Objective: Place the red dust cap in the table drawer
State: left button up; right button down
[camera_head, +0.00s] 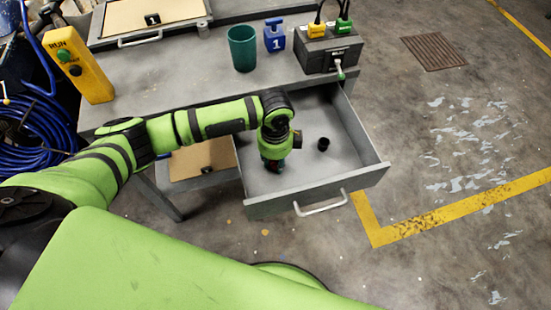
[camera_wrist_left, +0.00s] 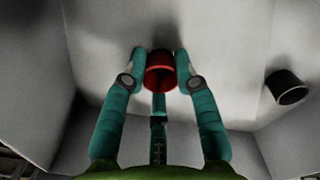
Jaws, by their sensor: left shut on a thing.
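The red dust cap (camera_wrist_left: 160,72) is between the teal fingers of my left gripper (camera_wrist_left: 160,80), which is shut on it. In the head view my left gripper (camera_head: 272,168) reaches down into the open table drawer (camera_head: 320,175). I cannot tell whether the cap touches the drawer floor. My right gripper is not in view.
A black cap (camera_head: 323,144) lies in the drawer, right of my gripper; it also shows in the left wrist view (camera_wrist_left: 286,87). On the table stand a green cup (camera_head: 243,48), a blue tagged item (camera_head: 274,36), a dark box (camera_head: 328,50) and a yellow control box (camera_head: 78,65).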

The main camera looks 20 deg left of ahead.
pick_arm(q)
jog(key=shift+d, duration=0.1)
jog(key=o, duration=0.8)
jog(key=shift+f, duration=0.1)
jog(key=shift+c, duration=0.2)
notch_tip(320, 180, up, 12)
jog(key=shift+r+p, duration=0.2)
jog(key=shift+p, duration=0.25)
